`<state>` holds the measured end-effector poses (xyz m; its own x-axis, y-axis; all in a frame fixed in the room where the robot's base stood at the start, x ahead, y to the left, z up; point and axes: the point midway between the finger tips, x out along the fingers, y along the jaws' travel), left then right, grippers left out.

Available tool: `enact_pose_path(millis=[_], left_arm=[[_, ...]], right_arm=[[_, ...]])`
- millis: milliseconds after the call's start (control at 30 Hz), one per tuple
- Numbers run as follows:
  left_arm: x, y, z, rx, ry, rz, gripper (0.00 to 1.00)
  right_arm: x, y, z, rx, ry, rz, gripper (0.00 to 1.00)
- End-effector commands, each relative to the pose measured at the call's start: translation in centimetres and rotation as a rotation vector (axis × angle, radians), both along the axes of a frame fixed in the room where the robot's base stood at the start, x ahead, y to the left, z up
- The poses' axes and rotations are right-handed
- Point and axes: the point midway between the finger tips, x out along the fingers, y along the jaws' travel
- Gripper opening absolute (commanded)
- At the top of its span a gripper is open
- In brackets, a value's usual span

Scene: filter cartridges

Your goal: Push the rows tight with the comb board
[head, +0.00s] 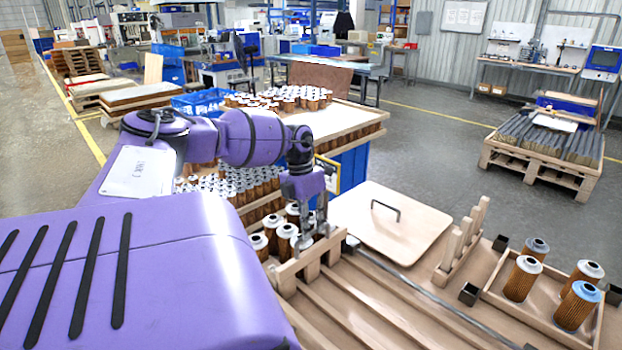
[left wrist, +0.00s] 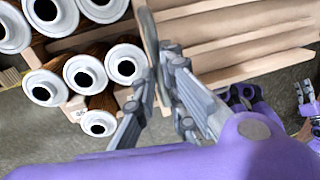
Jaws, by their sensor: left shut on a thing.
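The comb board (head: 306,260) is pale wood with teeth. It stands across the near left end of the lanes, just right of several brown filter cartridges (head: 287,232) with white caps. My left gripper (head: 308,237) is shut on the comb board's top; the exact grip is partly hidden. In the left wrist view my left gripper (left wrist: 162,92) has its fingers at a thin grey rounded part (left wrist: 149,38), with cartridges (left wrist: 85,73) to the left and wooden lanes (left wrist: 230,25) behind. A small grey gripper-like part, perhaps my right gripper (left wrist: 308,98), shows at the right edge, too small to read.
A wooden lid (head: 390,222) with a dark handle lies behind the lanes. An upright toothed wooden piece (head: 462,243) stands right of it. A tray (head: 548,312) at the right holds several cartridges. More cartridges crowd behind my arm.

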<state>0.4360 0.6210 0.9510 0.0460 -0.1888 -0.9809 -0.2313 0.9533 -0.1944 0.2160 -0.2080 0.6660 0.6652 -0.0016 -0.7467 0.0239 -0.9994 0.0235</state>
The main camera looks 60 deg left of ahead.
Motion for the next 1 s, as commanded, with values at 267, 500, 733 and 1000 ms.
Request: enact_pose_path(millis=[267,500,733,1000], left_arm=[[0.0,0.0,0.0,0.001,-0.001,0.000,0.28],[0.0,0.1,0.3,0.001,0.000,0.000,0.28],[-0.2,0.9,3.8,0.006,0.000,0.001,0.28],[-0.5,1.9,9.2,0.006,0.002,0.001,0.28]], right_arm=[[-0.4,0.0,-0.4,0.000,0.009,0.000,0.00],[-1.2,-0.2,-0.7,-0.002,0.024,-0.002,0.00],[-0.9,-0.1,-0.5,-0.001,0.018,-0.002,0.00],[-0.8,-0.1,-0.5,-0.001,0.016,-0.002,0.00]])
